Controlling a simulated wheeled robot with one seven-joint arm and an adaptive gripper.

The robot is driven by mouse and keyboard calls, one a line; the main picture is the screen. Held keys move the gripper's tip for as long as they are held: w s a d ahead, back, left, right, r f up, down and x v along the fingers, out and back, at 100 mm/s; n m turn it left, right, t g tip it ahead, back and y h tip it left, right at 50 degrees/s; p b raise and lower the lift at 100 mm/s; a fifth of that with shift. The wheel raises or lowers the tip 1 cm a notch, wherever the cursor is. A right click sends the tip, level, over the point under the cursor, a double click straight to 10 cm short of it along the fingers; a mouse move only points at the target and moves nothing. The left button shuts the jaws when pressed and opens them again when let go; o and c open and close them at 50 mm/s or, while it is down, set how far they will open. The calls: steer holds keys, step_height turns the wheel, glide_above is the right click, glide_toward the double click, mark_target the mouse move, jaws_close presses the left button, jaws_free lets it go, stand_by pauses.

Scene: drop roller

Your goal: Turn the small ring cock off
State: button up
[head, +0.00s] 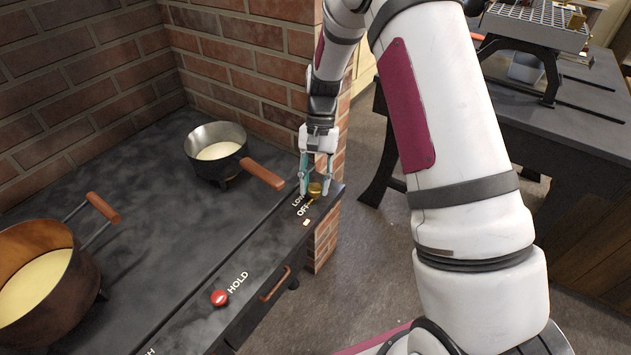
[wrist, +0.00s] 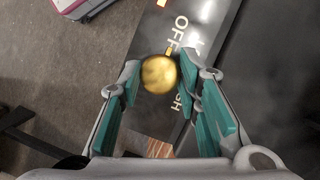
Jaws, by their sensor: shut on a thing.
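The small ring cock has a round brass knob (head: 315,189) at the far right end of the dark stove front, beside the lettering LOW and OFF. In the wrist view the brass knob (wrist: 158,75) sits between my fingertips, with a small brass-coloured piece at its edge toward the word OFF. My gripper (head: 317,186) reaches down from above and is shut on the knob, one finger on each side. In the wrist view my gripper (wrist: 162,78) shows teal finger pads. The knob's underside is hidden.
A red button (head: 220,298) marked HOLD and a front rail handle (head: 275,284) lie nearer along the stove edge. A small pan (head: 216,143) with a wooden handle and a large copper pot (head: 38,275) stand on the stovetop. A brick wall (head: 90,70) rises behind.

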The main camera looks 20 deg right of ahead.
mark_target(315, 185)
stand_by(0.4)
steer(key=o, duration=1.1)
step_height(315, 185, up, 10)
